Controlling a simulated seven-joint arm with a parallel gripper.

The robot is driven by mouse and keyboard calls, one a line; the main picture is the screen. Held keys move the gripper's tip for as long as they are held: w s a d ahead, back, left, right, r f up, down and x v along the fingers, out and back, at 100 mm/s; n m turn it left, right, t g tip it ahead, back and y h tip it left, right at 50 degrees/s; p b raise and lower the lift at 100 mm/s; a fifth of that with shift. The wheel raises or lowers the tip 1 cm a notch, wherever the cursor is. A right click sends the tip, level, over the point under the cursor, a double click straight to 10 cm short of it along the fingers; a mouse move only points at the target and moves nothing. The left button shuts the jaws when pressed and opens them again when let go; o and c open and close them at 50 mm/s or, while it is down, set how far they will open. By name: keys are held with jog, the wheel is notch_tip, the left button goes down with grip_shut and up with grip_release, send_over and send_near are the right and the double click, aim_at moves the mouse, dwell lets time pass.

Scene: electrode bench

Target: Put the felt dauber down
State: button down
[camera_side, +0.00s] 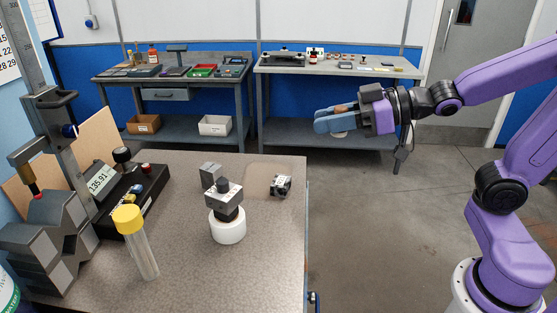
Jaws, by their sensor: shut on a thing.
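My gripper (319,122), with blue fingers pointing left, is at the upper right, in the air past the right edge of the near bench (185,240). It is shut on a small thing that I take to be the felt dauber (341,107). A brownish part shows above the fingers and a pale part shows below them. The fingers hide its middle. It is clear of every surface I can see around it.
On the bench stand a yellow-capped clear tube (142,257), a white round base (228,229) with a dark and grey block on it, a grey block (211,172), and a small metal piece (281,187) on a tan patch (257,181). A meter (101,180) and tall stand (52,130) fill the left.

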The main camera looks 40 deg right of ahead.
jog(key=w+a+f, duration=0.2)
jog(key=w+f, duration=0.1)
jog(key=w, duration=0.4)
send_over(276, 168)
notch_tip(276, 168, down, 6)
jog(key=shift+s+d+r, duration=0.1)
jog(key=shift+s+r, duration=0.05)
jog(key=shift+r, duration=0.1)
jog(key=shift+w+f, duration=0.2)
jog(key=shift+f, duration=1.6)
jog(key=shift+f, duration=0.1)
jog(key=c, duration=0.9)
grip_release()
